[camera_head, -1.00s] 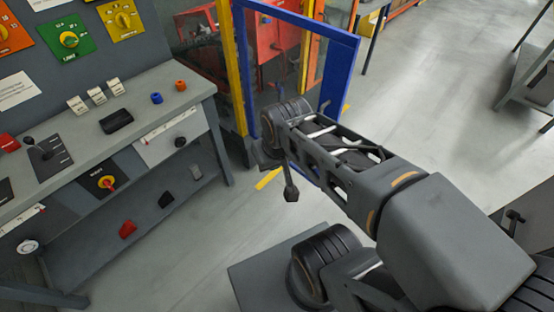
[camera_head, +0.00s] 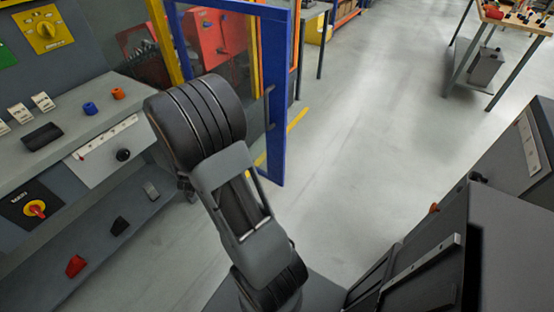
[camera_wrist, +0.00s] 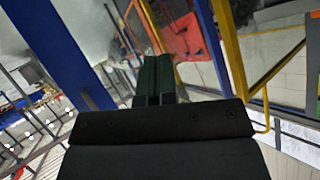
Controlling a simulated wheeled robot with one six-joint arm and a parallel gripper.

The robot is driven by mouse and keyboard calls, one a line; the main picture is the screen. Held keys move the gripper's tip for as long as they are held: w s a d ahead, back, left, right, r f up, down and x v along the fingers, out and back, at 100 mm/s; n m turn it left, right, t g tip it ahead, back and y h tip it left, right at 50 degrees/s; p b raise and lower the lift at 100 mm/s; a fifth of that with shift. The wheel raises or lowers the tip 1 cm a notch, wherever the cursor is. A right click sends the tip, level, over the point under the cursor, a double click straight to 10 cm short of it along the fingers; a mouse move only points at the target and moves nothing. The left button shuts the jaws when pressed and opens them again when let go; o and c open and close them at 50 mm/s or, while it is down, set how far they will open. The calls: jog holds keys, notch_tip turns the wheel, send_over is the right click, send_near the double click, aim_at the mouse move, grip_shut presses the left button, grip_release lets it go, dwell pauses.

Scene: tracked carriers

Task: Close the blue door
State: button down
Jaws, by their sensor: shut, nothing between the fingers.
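The blue door (camera_head: 279,140) has a blue frame with a clear panel and a grey bar handle (camera_head: 270,108) on its right upright. It stands ajar, swung out from the yellow-framed enclosure. In the wrist view, a blue upright (camera_wrist: 55,45) runs diagonally at the left. My gripper (camera_wrist: 155,75) shows in the wrist view with its fingers together and nothing between them, to the right of the blue upright. In the head view, my arm covers the door's lower left part and my fingertips are hidden. I cannot tell whether they touch the door.
A yellow post (camera_head: 166,45) stands left of the door, with a red machine (camera_head: 215,35) behind. A grey workbench (camera_head: 90,115) with switches fills the left. A dark cabinet (camera_head: 530,150) is at the right. Open floor (camera_head: 380,130) lies right of the door.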

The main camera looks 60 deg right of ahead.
jog(key=s+d+f+m+g+h+b, duration=0.2)
jog(key=s+d+f+m+g+h, duration=0.1)
jog(key=s+d+f+g+h, duration=0.25)
jog(key=m+g+h+b, duration=0.2)
jog(key=g+h, duration=0.1)
jog(key=g, duration=0.1)
send_near(281, 145)
jog(key=shift+t, duration=0.25)
jog(key=d, duration=0.7)
jog(key=shift+s+d, duration=0.25)
jog(key=shift+s, duration=0.15)
